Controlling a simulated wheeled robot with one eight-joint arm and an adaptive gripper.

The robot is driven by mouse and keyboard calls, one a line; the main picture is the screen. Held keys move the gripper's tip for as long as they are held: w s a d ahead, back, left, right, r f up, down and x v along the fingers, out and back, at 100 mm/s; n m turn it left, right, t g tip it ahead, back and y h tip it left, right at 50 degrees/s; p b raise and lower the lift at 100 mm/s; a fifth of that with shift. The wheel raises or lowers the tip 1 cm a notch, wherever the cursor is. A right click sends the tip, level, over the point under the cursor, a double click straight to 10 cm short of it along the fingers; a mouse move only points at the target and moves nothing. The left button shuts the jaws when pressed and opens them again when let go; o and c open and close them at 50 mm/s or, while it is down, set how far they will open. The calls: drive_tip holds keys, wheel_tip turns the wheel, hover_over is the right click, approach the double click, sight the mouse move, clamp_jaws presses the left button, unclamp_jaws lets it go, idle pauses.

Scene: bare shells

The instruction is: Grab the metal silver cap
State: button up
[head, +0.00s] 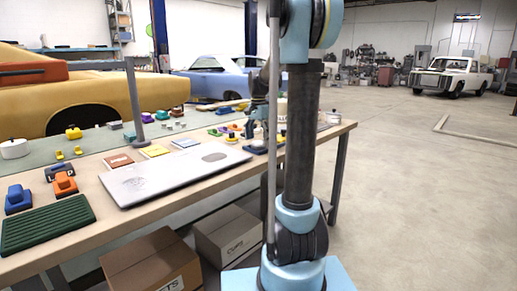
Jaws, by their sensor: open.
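I cannot pick out the metal silver cap for certain. Small pale pieces (172,126) stand on the green mat behind the laptop, too small to identify. A pale round container (333,117) stands near the table's far right end. My arm rises in front of the table and leaves the top of the view. A dark end part that looks like my gripper (254,128) hangs low over the far part of the table, partly hidden behind my arm link. Its fingers are hard to make out. I see nothing held in it.
The wooden table (75,247) holds a silver laptop (165,183), a green ribbed tray (45,226), orange and blue blocks, and several small coloured objects. A grey post (134,100) stands on it. Cardboard boxes (152,266) sit below. Open floor lies to the right.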

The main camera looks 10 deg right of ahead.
drive_tip(key=shift+f, duration=0.75)
drive_tip(key=c, duration=1.2)
drive_tip(key=shift+r, duration=0.1)
drive_tip(key=shift+c, duration=0.2)
